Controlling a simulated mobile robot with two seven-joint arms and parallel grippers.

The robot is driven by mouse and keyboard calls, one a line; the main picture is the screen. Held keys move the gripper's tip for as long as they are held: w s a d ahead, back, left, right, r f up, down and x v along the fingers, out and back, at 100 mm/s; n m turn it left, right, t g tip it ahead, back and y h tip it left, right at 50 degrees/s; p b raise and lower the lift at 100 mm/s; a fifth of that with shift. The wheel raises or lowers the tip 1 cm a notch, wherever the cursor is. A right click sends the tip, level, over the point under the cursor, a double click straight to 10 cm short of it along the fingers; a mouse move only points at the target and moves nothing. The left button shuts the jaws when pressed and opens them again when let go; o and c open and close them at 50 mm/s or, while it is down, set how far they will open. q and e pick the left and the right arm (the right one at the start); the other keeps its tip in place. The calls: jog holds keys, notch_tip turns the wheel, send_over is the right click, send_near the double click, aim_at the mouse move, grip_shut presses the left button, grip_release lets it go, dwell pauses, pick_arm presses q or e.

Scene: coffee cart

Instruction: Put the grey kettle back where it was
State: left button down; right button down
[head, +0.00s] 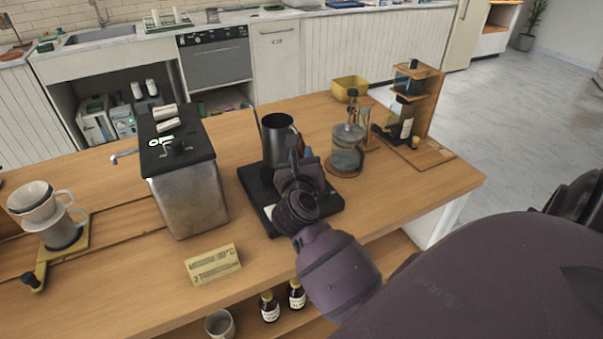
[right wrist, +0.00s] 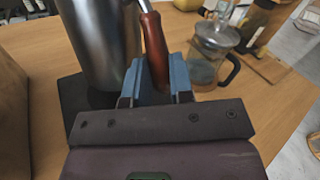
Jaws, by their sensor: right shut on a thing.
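The grey kettle (head: 276,139) is a tall metal vessel with a reddish-brown handle. It stands upright at the black scale-like base (head: 258,189) on the wooden cart; I cannot tell whether its bottom touches the base. My right gripper (head: 303,163) is at the handle's side, shut on the handle. In the right wrist view the kettle (right wrist: 100,40) is at the upper left, and the blue fingers of my right gripper (right wrist: 163,78) close around the brown handle (right wrist: 155,50). The kettle's lower part is partly hidden by the gripper. My left gripper is not in view.
A glass press (head: 347,150) stands close to the right of the kettle. A metal box machine (head: 185,180) is to the left. A wooden stand with bottles (head: 428,95), a yellow bowl (head: 349,88), a sign (head: 212,264) and a pour-over dripper (head: 40,205) are also on the cart.

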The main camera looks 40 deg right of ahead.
notch_tip(320, 180, down, 4)
jog(key=shift+f+b, duration=0.1)
jog(key=shift+b, duration=0.45)
jog(key=shift+f, duration=0.1)
jog(key=c, duration=1)
grip_release()
